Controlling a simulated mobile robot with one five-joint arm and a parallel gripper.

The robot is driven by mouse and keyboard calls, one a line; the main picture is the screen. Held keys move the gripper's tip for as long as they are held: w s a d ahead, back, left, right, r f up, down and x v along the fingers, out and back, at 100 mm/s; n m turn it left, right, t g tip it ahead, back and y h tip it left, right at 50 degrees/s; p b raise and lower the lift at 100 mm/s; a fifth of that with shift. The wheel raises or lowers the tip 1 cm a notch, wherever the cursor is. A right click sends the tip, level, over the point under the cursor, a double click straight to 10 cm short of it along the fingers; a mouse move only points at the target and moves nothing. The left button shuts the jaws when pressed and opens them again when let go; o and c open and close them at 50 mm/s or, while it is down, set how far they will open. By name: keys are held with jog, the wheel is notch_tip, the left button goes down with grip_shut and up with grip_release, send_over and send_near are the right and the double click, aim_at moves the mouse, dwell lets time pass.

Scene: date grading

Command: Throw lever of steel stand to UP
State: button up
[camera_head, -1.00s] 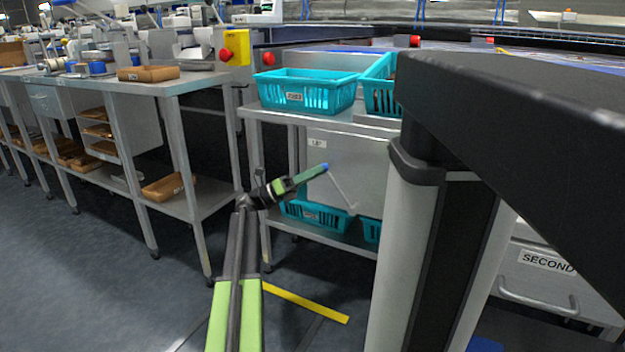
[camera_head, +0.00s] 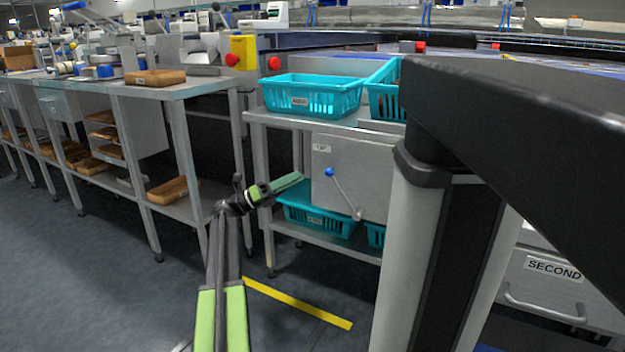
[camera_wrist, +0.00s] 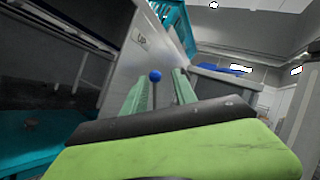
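The lever (camera_head: 345,195) is a thin metal rod with a blue knob (camera_head: 329,171) on the front panel of the steel stand (camera_head: 375,170). The rod slants up and left from its pivot at the lower right. A small "UP" label (camera_head: 322,148) sits on the panel above the knob. My gripper (camera_head: 298,180) is just left of the knob, apart from it. In the wrist view my gripper (camera_wrist: 160,88) is open, and the blue knob (camera_wrist: 155,76) shows between its two green fingers, beyond or level with their tips; the gap in depth is hard to judge.
Teal crates (camera_head: 312,95) stand on top of the stand, and another teal crate (camera_head: 318,218) sits on its lower shelf. A steel bench (camera_head: 180,90) with brown trays is at left. A dark post and tabletop (camera_head: 520,110) block the right side.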

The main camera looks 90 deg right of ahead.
jog(key=shift+w+a, duration=0.15)
jog(key=shift+w, duration=1.05)
jog(key=shift+w+a, duration=0.1)
jog(key=shift+w, duration=1.05)
jog(key=shift+c, duration=0.2)
